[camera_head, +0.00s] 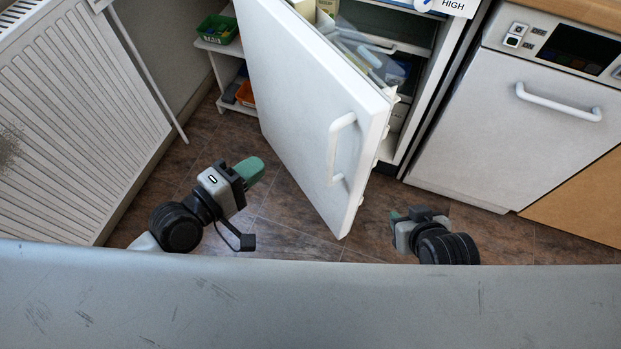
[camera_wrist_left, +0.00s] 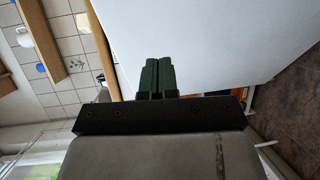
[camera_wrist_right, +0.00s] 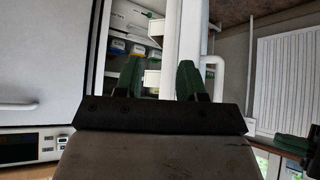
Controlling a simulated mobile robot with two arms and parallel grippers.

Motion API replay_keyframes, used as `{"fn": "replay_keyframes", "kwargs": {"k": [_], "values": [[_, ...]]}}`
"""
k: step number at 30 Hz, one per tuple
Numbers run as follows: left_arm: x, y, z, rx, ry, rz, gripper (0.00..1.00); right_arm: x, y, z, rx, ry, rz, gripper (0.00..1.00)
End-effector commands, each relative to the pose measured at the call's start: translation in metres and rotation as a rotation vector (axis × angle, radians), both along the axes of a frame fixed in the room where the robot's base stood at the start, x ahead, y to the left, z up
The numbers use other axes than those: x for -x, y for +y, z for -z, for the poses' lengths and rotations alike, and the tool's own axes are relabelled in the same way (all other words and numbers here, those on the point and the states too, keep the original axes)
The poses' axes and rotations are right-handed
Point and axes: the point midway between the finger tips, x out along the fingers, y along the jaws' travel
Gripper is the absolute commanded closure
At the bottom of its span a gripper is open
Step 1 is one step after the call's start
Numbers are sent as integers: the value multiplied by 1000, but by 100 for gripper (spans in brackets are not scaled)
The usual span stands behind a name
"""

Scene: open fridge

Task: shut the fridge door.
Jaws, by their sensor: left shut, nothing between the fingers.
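The white fridge door (camera_head: 285,95) stands open in the head view, with its outer face to the left and its handle (camera_head: 338,148) near the free edge. Behind it the fridge interior (camera_head: 395,22) shows shelves and items. My left gripper (camera_head: 250,170) is shut and empty, low on the outer-face side; the door face (camera_wrist_left: 200,40) lies beyond its fingertips (camera_wrist_left: 157,66) in the left wrist view. I cannot tell whether they touch. My right gripper (camera_head: 397,215) is to the right of the free edge; its fingers (camera_wrist_right: 158,75) are apart, with the door edge (camera_wrist_right: 180,35) seen beyond them.
A white radiator (camera_head: 75,115) is at the left. A small shelf with a green bin (camera_head: 218,30) and an orange bin (camera_head: 245,93) stands behind the door. A white dishwasher (camera_head: 520,125) is at the right. Brown floor (camera_head: 290,225) is open below the door.

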Motion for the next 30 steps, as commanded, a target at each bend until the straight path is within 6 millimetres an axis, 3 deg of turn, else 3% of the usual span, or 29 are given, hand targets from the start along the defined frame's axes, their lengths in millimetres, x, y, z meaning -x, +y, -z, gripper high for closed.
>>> {"fn": "replay_keyframes", "kwargs": {"k": [1, 6, 11, 20, 27, 30], "values": [[8, -2, 15, 13, -33, 13, 100, 2, 0, 10, -4, -24, 0, 60], [22, -5, 9, 45, -103, 34, 100, 7, -1, -4, -11, -62, 0, 60], [22, -8, 3, 55, -120, 36, 100, 9, -2, -11, -12, -67, 0, 60], [-14, -41, 1, 59, -121, 35, 100, 9, -1, -11, -12, -67, 0, 60], [-51, -76, 3, 58, -120, 37, 100, -5, 4, -19, -36, -176, -8, 60], [-49, -92, 4, 58, -115, 38, 100, -9, 6, -23, -45, -213, -10, 60]]}}
